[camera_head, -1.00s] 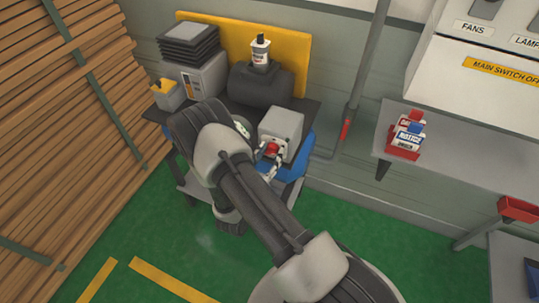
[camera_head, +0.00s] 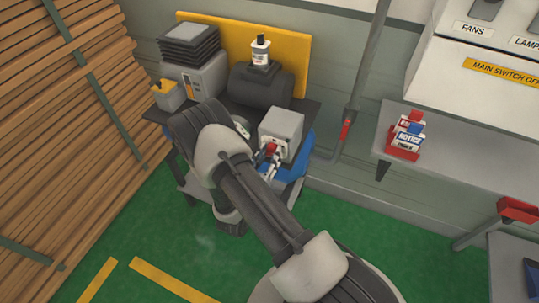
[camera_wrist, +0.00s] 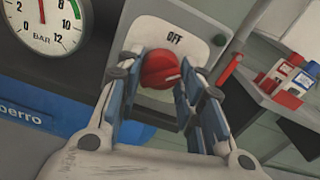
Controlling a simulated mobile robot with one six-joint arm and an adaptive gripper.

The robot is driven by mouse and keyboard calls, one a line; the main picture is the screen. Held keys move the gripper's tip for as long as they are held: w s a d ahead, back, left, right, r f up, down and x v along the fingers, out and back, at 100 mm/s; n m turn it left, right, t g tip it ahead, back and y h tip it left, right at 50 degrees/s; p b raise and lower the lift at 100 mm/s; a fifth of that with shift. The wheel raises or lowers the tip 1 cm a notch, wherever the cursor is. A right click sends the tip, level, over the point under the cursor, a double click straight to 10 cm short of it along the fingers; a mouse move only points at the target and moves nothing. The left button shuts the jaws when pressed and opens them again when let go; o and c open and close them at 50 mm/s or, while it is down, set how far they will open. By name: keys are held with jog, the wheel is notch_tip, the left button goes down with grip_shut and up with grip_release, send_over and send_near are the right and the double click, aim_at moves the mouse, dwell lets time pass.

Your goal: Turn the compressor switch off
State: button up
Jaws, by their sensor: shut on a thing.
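The compressor switch is a red round knob (camera_wrist: 160,69) on a light plate marked OFF (camera_wrist: 174,40), on the front of a grey box (camera_head: 281,129). In the wrist view my gripper (camera_wrist: 160,80) has one finger on each side of the knob and is shut on it. A white mark on the knob slants toward its right side. In the head view the knob (camera_head: 271,149) shows small between my fingers, partly covered by them. A pressure gauge (camera_wrist: 45,22) marked BAR is at the upper left of the wrist view.
The grey box stands on a cart with a dark top (camera_head: 312,106). A dark tank (camera_head: 257,86) with a bottle (camera_head: 261,50) on it is behind. A wall pipe (camera_head: 368,60) and a side table (camera_head: 460,148) holding a sign rack (camera_head: 404,151) are to the right. Green floor is clear below.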

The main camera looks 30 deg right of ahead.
jog(key=shift+s+n+p, duration=0.1)
jog(key=shift+n+p, duration=0.55)
jog(key=shift+n, duration=4.25)
jog(key=o, duration=1.1)
jog(key=shift+c, duration=0.2)
jog(key=v, duration=1.2)
